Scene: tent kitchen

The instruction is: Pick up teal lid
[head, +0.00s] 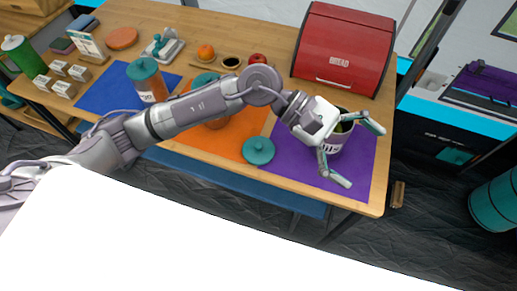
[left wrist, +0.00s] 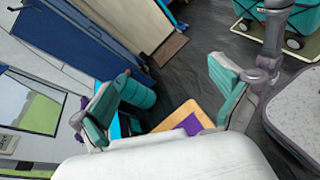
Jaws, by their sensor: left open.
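A round teal lid (head: 258,150) with a knob lies flat on the orange mat, near the front edge of the table. My left gripper (head: 357,155) is open and empty, over the purple mat to the right of the lid. Its two fingers are spread wide in the left wrist view (left wrist: 168,92). The lid cannot be made out in the left wrist view. My right gripper is not in view.
A labelled pot (head: 332,143) stands on the purple mat (head: 362,165), partly behind my left gripper. A red bread box (head: 343,48) stands at the back right.

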